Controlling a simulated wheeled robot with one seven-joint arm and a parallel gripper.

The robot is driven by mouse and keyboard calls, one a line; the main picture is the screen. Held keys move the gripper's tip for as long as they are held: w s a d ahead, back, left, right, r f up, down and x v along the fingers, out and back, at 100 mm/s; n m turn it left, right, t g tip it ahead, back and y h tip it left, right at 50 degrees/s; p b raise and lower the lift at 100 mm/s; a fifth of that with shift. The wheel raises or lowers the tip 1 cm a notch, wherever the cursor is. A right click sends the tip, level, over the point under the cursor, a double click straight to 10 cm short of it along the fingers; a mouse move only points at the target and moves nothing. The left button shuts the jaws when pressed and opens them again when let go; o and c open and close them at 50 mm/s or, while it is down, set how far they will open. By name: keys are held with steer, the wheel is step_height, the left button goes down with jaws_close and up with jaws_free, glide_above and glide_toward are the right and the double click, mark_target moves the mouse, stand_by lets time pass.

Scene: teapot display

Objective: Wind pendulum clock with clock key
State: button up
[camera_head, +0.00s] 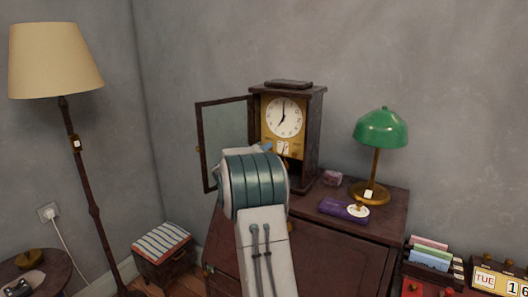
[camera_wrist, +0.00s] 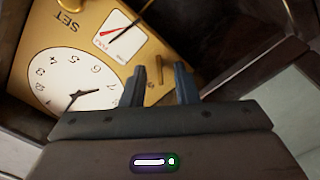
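The pendulum clock (camera_head: 317,120) stands on the cabinet in the head view, its glass door (camera_head: 226,135) swung open to the left. Its white dial (camera_head: 284,117) sits on a brass face. In the wrist view the dial (camera_wrist: 75,85) appears rotated, beside a SET marking and a small gauge (camera_wrist: 115,38) with a red needle. My gripper (camera_wrist: 160,77) is at the brass face, its two dark fingers apart. A short brass peg (camera_wrist: 160,68) shows between them; I cannot tell whether it is a winding post or part of the key. I cannot clearly make out the clock key.
A purple case (camera_head: 336,209) with a round white-and-gold item, a small pink box (camera_head: 332,177) and a green lamp (camera_head: 381,128) stand right of the clock on the cabinet top (camera_head: 390,196). A floor lamp (camera_head: 89,205) and striped stool (camera_head: 160,240) are at left.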

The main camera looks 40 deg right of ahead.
steer(key=b+v, duration=0.1)
steer(key=v, duration=1.3)
steer(key=shift+w, duration=0.1)
